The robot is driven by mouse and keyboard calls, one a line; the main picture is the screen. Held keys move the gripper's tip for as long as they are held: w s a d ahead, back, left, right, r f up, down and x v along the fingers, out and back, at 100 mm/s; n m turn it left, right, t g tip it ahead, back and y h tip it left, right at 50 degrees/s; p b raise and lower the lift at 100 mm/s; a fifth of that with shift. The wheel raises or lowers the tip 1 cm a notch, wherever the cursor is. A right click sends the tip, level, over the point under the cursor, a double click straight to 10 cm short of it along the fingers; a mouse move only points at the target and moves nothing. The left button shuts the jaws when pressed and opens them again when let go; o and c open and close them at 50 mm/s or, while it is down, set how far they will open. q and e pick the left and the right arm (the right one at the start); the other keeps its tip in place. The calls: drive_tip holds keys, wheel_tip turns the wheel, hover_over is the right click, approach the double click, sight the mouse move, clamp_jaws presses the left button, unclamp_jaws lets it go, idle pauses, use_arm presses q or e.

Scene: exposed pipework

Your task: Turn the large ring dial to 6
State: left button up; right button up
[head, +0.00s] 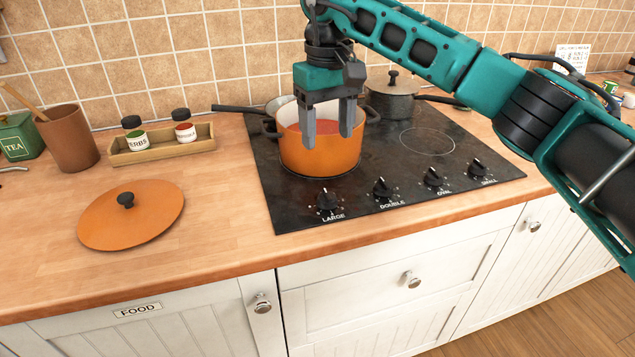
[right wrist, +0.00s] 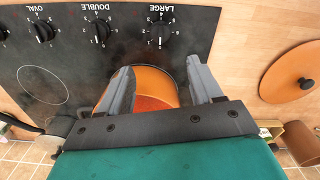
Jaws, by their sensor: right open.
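The large ring dial (head: 327,200) is a black knob on the front left of the black cooktop, above the printed word LARGE. In the right wrist view the same dial (right wrist: 160,30) shows near the top, with its numbers upside down around it; its pointer seems to be near 0, but this is too small to be sure. My right gripper (head: 328,139) is open and empty, pointing down over the orange pot (head: 320,155), behind the dial and apart from it. In the right wrist view its fingers (right wrist: 160,83) frame the pot. My left gripper is not in view.
Further right along the cooktop's front are the DOUBLE (head: 382,187), OVAL (head: 432,176) and SMALL (head: 477,167) dials. A grey lidded pot (head: 391,103) stands behind. An orange lid (head: 131,216) lies on the wooden counter at left. The counter in front of the dials is clear.

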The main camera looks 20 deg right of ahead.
sight(326, 193)
wheel_tip(326, 193, down, 12)
drive_tip(key=shift+s+f, duration=0.1)
drive_tip(key=shift+f, duration=0.05)
drive_tip(key=shift+c, duration=0.2)
drive_tip(key=c, duration=1)
